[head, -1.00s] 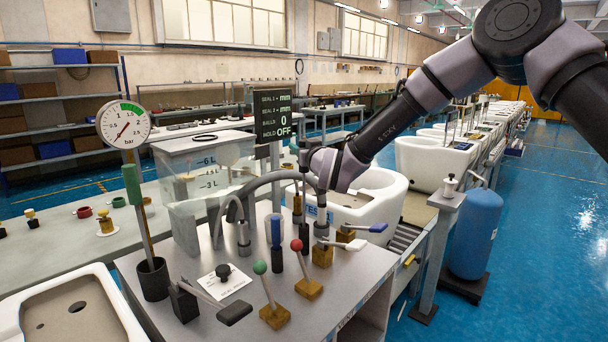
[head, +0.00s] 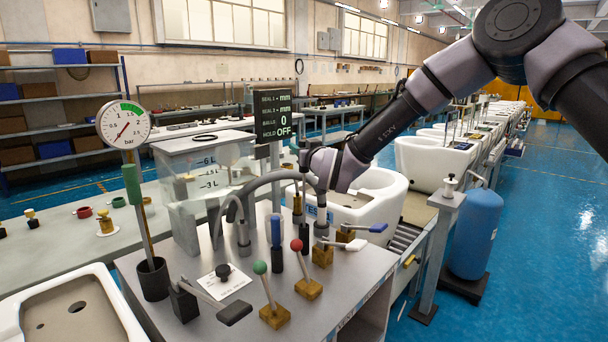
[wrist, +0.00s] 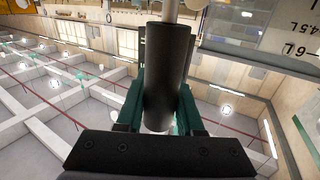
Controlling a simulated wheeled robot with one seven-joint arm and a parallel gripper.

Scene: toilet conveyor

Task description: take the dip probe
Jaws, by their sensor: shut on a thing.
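My gripper (head: 306,172) is over the back right part of the grey bench, beside the measuring tank. In the wrist view my gripper (wrist: 163,100) has its green fingers closed on both sides of a dark cylinder, which I take to be the handle of the dip probe (wrist: 167,72). A pale rod or knob shows beyond the cylinder at the top of that view. In the head view the grip itself is small and partly hidden by my wrist. A black holder (head: 304,238) stands below it; I cannot tell whether the probe touches it.
The clear tank (head: 186,222) with litre marks stands left of my gripper. A curved grey pipe, a blue-handled tool (head: 276,232) and levers with green (head: 260,267) and red (head: 296,245) knobs crowd the bench. A pressure gauge (head: 124,125) stands left. White ceramic basins line the right.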

